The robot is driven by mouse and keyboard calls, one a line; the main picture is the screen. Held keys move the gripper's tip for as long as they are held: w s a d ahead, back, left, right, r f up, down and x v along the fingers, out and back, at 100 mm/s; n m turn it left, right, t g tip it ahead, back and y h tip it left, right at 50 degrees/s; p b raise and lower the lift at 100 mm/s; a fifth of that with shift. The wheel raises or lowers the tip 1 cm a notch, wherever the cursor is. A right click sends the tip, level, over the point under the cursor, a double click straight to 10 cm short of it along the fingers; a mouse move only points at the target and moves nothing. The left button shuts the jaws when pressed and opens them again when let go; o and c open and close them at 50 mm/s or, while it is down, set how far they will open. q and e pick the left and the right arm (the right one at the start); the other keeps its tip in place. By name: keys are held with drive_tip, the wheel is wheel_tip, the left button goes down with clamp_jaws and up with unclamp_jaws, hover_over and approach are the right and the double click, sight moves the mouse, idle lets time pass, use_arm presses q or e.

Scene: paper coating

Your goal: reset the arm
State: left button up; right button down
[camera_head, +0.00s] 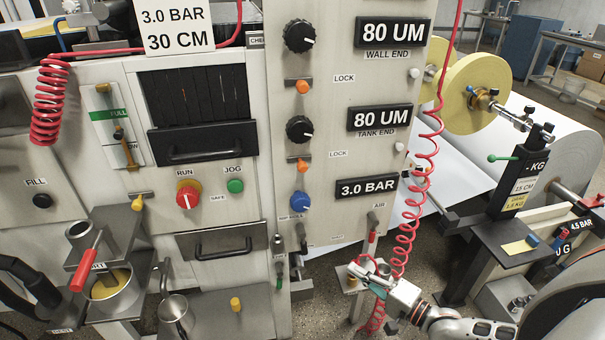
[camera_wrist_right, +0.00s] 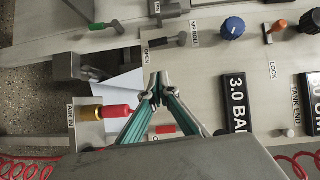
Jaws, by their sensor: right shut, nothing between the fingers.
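My right gripper (camera_head: 366,268) is at the lower middle of the head view, low in front of the coating machine's control panel (camera_head: 335,215). In the right wrist view the teal fingers of this gripper (camera_wrist_right: 155,84) meet at their tips with nothing between them. My left gripper is not in view.
A coiled red air hose (camera_head: 405,225) hangs close to my right gripper. Knobs, including a blue one (camera_head: 300,202), line the panel. Paper rolls (camera_head: 545,145) and a dark scale post (camera_head: 515,180) stand at right.

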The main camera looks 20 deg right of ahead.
use_arm(q)
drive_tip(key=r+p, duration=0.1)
drive_tip(key=p, duration=0.2)
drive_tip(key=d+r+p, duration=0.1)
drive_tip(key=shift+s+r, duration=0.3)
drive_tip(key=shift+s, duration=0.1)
use_arm(e)
drive_tip(key=s+a+f+n+g+h, duration=0.1)
drive_tip(key=s+a+f+n+g, duration=0.2)
drive_tip(key=s+a+n, duration=0.5)
drive_tip(key=s+a+f+n+g+h, duration=0.2)
drive_tip(key=s+a+f+n, duration=0.1)
drive_tip(key=s+a+n, duration=0.4)
drive_tip(key=shift+s+a+n+g, duration=0.4)
drive_tip(key=shift+a+n, duration=0.6)
drive_tip(key=shift+n, duration=0.2)
